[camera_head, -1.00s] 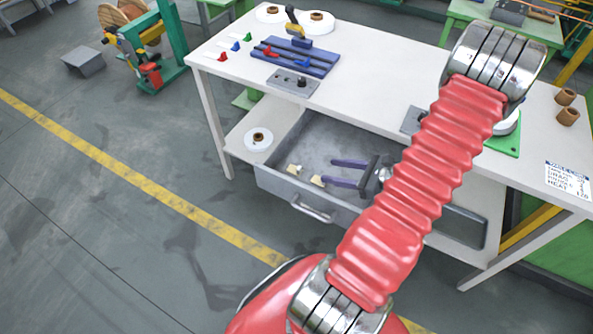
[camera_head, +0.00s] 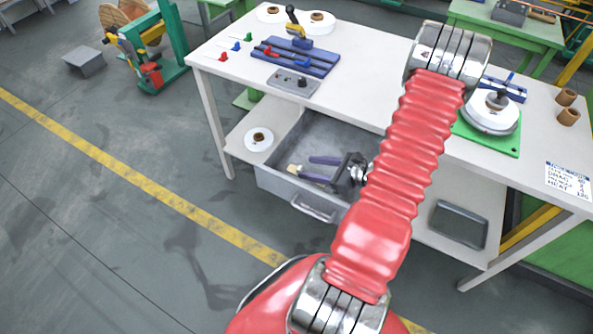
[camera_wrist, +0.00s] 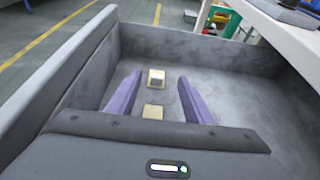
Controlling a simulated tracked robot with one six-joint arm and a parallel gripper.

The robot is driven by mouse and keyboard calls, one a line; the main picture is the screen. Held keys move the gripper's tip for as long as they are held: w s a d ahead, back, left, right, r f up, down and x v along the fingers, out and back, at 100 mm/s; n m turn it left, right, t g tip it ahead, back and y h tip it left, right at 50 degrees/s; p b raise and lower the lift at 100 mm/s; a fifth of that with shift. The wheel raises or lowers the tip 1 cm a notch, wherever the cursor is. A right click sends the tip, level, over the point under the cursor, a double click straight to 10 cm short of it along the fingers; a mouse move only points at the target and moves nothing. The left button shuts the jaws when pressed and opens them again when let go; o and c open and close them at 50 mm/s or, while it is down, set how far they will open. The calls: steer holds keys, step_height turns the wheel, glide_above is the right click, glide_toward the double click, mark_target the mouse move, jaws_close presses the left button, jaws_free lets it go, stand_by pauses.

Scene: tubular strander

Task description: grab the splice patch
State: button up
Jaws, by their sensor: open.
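My gripper (camera_head: 308,167) reaches into the open grey drawer (camera_head: 268,182) under the white bench. Its two purple fingers are apart, with nothing held. In the wrist view, the gripper (camera_wrist: 160,77) has two small beige pieces in line with the gap between its fingers. The farther piece (camera_wrist: 156,77) has a pale grey-white top; the nearer piece (camera_wrist: 153,111) is partly hidden by the gripper body. I cannot tell which is the splice patch. In the head view one beige piece (camera_head: 293,169) shows just left of the fingertips. The height gap is unclear.
The drawer walls (camera_wrist: 85,75) surround the gripper. A white spool (camera_head: 258,139) stands on the shelf left of the drawer. The white bench top (camera_head: 370,75) overhangs the back and carries a blue fixture (camera_head: 300,60) and a spool on a green plate (camera_head: 490,140).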

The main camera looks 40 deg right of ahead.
mark_target(299, 167)
steer(key=shift+w+a+f, duration=0.1)
steer(key=shift+w, duration=0.1)
steer(key=shift+x, duration=2.5)
steer(key=shift+s+a+f, duration=0.15)
steer(key=c, duration=1.1)
steer(key=shift+r, duration=5)
